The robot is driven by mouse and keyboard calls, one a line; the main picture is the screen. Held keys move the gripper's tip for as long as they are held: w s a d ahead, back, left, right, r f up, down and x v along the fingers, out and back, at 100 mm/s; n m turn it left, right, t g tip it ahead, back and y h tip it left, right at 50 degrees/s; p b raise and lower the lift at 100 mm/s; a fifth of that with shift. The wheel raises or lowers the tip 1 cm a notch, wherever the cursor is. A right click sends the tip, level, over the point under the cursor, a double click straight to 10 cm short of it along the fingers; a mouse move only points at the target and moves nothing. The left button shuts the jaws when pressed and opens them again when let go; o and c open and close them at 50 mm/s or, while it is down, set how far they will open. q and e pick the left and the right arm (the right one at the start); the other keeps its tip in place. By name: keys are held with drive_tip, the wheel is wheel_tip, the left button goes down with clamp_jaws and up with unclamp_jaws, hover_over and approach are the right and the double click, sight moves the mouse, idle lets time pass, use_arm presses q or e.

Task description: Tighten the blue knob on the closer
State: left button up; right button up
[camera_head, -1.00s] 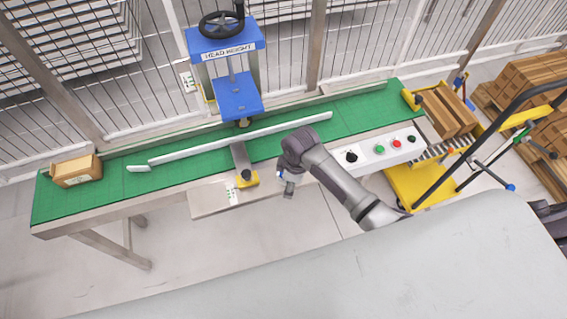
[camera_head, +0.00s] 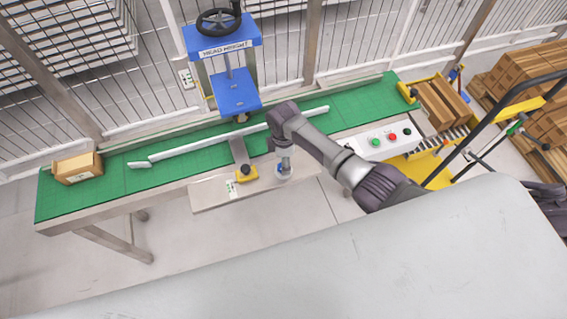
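The closer (camera_head: 236,92) is a blue press-like head labelled HEAD HEIGHT, with a black handwheel (camera_head: 218,22) on top. It stands over the green conveyor (camera_head: 110,172). My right arm comes in from the right, and its gripper (camera_head: 284,175) points down over the grey shelf at the conveyor's front edge. A small blue patch (camera_head: 280,168) shows beside it; I cannot tell whether it is the knob or part of my wrist. The fingers are too small to read. A black knob on a yellow bracket (camera_head: 246,173) is just left of the gripper. My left gripper is out of view.
A white rail (camera_head: 205,143) runs along the conveyor. A cardboard box (camera_head: 76,168) sits at its left end. A control panel (camera_head: 365,143) with green and red buttons is right of my arm. A pale surface (camera_head: 330,260) fills the foreground. Wire fencing stands behind.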

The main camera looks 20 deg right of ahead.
drive_tip(key=shift+f, duration=1.4)
drive_tip(key=shift+c, duration=0.4)
drive_tip(key=c, duration=1.1)
